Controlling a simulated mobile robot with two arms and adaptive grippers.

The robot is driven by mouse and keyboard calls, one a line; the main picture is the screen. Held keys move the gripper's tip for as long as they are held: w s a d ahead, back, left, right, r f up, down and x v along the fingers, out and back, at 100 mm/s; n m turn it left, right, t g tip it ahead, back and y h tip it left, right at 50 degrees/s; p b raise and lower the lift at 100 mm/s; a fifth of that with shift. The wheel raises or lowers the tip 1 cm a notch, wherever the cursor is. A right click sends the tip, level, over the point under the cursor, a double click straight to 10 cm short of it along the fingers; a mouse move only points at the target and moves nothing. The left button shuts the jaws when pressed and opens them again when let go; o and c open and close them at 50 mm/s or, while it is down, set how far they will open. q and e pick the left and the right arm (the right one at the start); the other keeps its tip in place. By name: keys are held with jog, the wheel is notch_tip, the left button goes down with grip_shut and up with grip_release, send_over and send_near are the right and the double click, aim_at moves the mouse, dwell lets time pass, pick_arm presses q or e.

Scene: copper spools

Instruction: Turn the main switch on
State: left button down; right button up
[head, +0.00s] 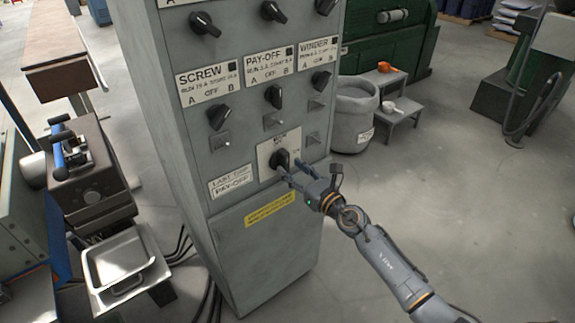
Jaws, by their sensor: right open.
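The main switch (279,158) is a black rotary knob on a pale plate (264,157), low on the front of a grey control cabinet (262,236). My right gripper (284,173) comes in from the right, and its open fingers are at the knob's lower right side. I cannot tell whether they touch the knob. The fingers hide part of the plate, and its lettering is too small to read. My left gripper is not in view.
Other black knobs (218,113) labelled SCREW, PAY-OFF and WINDER sit above on the same panel. A grey bin (353,117) and a step stool (400,108) stand behind at right. A machine with a metal tray (118,262) is at left. Floor at right is clear.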

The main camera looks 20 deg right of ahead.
aim_at(283, 164)
jog(key=shift+x, duration=1.45)
jog(key=shift+c, duration=0.5)
grip_shut()
